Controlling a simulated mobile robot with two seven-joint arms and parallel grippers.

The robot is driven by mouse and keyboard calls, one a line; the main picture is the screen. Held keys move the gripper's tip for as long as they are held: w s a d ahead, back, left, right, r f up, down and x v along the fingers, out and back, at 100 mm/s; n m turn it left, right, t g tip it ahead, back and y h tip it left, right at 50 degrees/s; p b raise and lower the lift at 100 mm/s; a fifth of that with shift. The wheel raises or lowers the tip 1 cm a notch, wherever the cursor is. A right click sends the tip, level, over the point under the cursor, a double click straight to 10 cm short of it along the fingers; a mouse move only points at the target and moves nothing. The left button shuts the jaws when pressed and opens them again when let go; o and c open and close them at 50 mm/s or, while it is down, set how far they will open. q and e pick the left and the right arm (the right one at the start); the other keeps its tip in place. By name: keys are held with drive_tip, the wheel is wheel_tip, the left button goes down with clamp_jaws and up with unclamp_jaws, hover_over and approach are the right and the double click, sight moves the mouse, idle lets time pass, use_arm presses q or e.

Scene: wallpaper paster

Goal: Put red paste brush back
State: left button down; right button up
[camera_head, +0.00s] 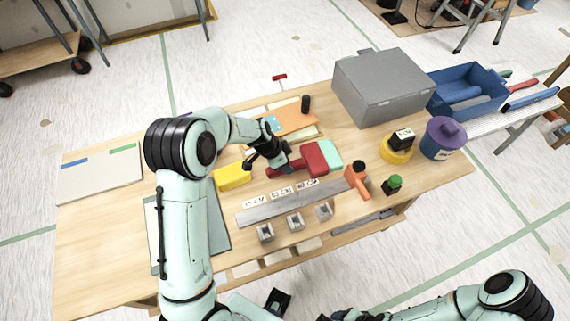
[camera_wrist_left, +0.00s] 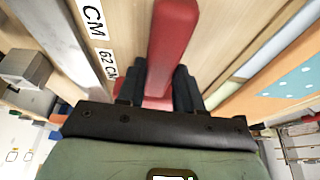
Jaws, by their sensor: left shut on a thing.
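The red paste brush (camera_head: 314,159) lies across the middle of the wooden table, its broad head to the right and its handle to the left. My left gripper (camera_head: 284,168) reaches down onto it from the left. In the left wrist view the red brush (camera_wrist_left: 172,45) runs between the two dark fingers (camera_wrist_left: 160,85), which are shut on it. I cannot tell whether the brush is clear of the tabletop. My right gripper (camera_head: 347,315) is only partly in view at the bottom edge, and its fingers do not show clearly.
A mint-green block (camera_head: 331,153) is beside the brush head. A yellow block (camera_head: 232,176) is to the left. A grey strip (camera_head: 270,208) and several grey holders (camera_head: 295,222) are in front. An orange tool (camera_head: 356,178), a grey box (camera_head: 386,88) and a purple-lidded tub (camera_head: 443,140) are to the right.

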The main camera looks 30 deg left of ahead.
use_arm(q)
drive_tip(key=c, duration=0.7)
unclamp_jaws()
drive_tip(key=shift+s+f, duration=0.1)
drive_tip(key=shift+f, duration=0.05)
drive_tip(key=shift+c, duration=0.2)
drive_tip(key=shift+f, duration=0.1)
drive_tip(key=v, duration=1.3)
drive_tip(key=shift+r, duration=0.25)
drive_tip(key=shift+d, duration=0.15)
